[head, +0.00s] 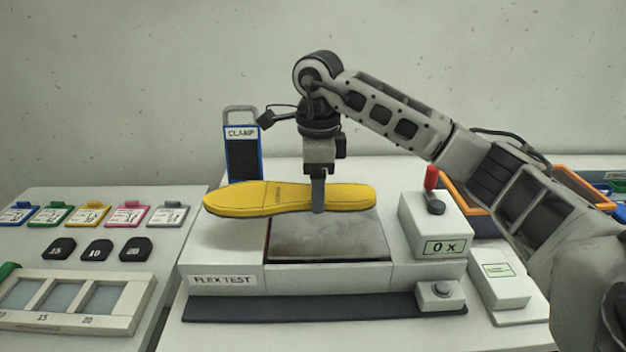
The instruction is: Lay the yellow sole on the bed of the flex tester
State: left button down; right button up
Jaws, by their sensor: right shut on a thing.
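The yellow sole (240,200) is held level, lengthwise from left to right, above the flex tester (225,262). The tester's grey bed (330,245) shows below and in front of the sole; its far part is hidden. My right gripper (318,208) points down and is shut on the middle of the sole. The sole seems a little above the bed, but the exact gap cannot be told. My left gripper is not in view.
A blue-edged clamp lever (242,150) stands behind the sole's left half. A counter box (436,228) with a red-tipped switch stands right of the bed. An orange-rimmed crate (465,205) is farther right. Coloured tags (90,213) and black size blocks (97,250) lie at left.

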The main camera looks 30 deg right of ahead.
aim_at(316, 231)
notch_tip(316, 231, down, 3)
jog(key=shift+f+b, duration=0.2)
jog(key=shift+b, duration=0.8)
jog(key=shift+f+b, duration=0.65)
jog(key=shift+f, duration=0.1)
jog(key=shift+w+f+b, duration=0.1)
jog(key=shift+f+b, duration=0.45)
jog(key=shift+f, duration=0.35)
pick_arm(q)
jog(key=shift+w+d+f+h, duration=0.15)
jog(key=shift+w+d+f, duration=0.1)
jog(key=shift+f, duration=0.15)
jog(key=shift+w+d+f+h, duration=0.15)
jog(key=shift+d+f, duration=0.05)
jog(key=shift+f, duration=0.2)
pick_arm(e)
jog(key=shift+f, duration=0.25)
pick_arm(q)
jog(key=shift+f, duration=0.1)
pick_arm(e)
jog(key=o, duration=1.2)
